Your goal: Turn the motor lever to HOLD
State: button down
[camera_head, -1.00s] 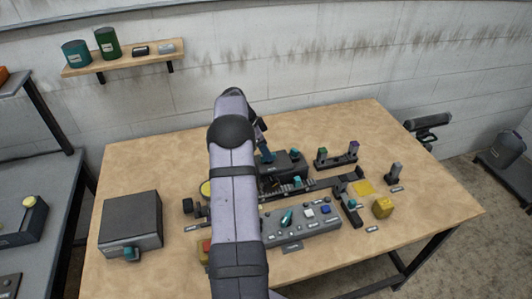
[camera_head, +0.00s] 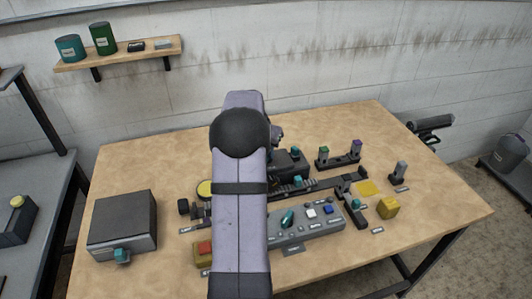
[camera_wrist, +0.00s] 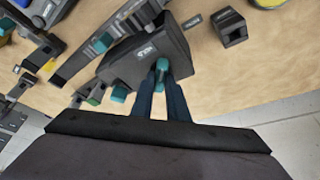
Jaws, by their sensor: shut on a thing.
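A dark box (camera_wrist: 150,52) with a small white label fills the middle of the wrist view. A teal lever grip (camera_wrist: 162,72) shows at its near edge, between the fingertips of my gripper (camera_wrist: 161,82). The blue fingers are close together, shut on this grip. I take it for the motor lever, but the label is too small to read. In the head view the dark box (camera_head: 290,163) stands right of my arm, with teal parts on it. My arm hides my fingers and the held grip there.
A grey control panel (camera_head: 305,230) with a teal lever and several buttons lies in front. A dark grey box (camera_head: 122,220) is at left.

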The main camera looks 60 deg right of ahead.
jog(key=n+t, duration=0.1)
jog(key=n, duration=0.3)
jog(key=shift+s+n+t, duration=0.2)
jog(key=shift+n+t, duration=0.1)
jog(key=shift+t, duration=0.1)
jog(key=shift+d+n+t+y, duration=0.15)
jog(key=shift+n+t+y, duration=0.5)
jog(key=shift+n, duration=1.25)
jog(key=c, duration=1.7)
grip_release()
jog(key=shift+s, duration=0.1)
jog(key=shift+b+v, duration=1.35)
jog(key=shift+v, duration=2.4)
